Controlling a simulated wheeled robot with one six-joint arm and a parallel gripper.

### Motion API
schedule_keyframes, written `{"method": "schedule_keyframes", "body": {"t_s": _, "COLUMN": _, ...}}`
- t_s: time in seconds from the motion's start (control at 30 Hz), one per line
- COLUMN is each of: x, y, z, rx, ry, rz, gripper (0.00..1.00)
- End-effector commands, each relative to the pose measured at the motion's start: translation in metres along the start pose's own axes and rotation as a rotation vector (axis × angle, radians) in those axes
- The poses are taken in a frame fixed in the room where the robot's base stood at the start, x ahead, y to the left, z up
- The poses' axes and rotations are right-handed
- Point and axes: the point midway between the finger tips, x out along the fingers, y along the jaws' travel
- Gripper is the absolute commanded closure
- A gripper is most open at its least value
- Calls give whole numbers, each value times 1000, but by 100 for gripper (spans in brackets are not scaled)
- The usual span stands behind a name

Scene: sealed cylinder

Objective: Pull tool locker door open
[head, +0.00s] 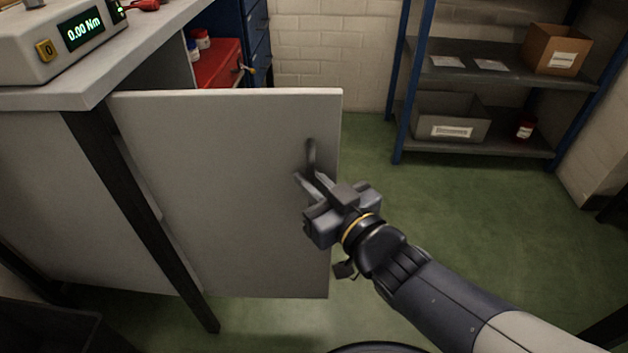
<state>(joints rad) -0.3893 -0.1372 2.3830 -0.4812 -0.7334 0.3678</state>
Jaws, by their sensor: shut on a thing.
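The tool locker door (225,190) is a flat light grey panel under the workbench. It stands ajar, swung out from the locker, and its right edge is free. A dark bar handle (311,152) is mounted upright near that right edge. My gripper (309,180) is at the handle with its fingers closed around the bar's lower part. The gripper body hides the lower end of the handle. Over the door's top edge, part of the inside shows, with a red box (217,63) and small white jars with red lids (198,42).
The workbench top (75,92) carries a torque meter (60,38) reading 0.00 Nm. A dark bench leg (140,220) stands in front of the door's left part. A blue-framed shelf (470,75) stands at the back right. Green floor (480,210) is clear right of the door.

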Motion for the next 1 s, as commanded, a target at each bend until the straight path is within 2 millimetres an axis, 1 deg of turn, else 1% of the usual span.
{"method": "schedule_keyframes", "body": {"t_s": 0.37, "x": 1, "y": -2, "z": -1, "rx": -5, "ry": 3, "rz": -7, "gripper": 100}}
{"method": "schedule_keyframes", "body": {"t_s": 0.4, "x": 1, "y": -2, "z": -1, "rx": -4, "ry": 3, "rz": -7, "gripper": 86}}
{"method": "schedule_keyframes", "body": {"t_s": 0.57, "x": 1, "y": -1, "z": -1, "rx": -3, "ry": 2, "rz": -5, "gripper": 73}}
{"method": "schedule_keyframes", "body": {"t_s": 0.83, "x": 0, "y": -1, "z": -2, "rx": -1, "ry": 2, "rz": -3, "gripper": 73}}
{"method": "schedule_keyframes", "body": {"t_s": 0.93, "x": 0, "y": -1, "z": -10, "rx": -1, "ry": 3, "rz": -3, "gripper": 73}}
{"method": "schedule_keyframes", "body": {"t_s": 1.0, "x": 0, "y": -1, "z": -20, "rx": -1, "ry": 3, "rz": -3, "gripper": 73}}
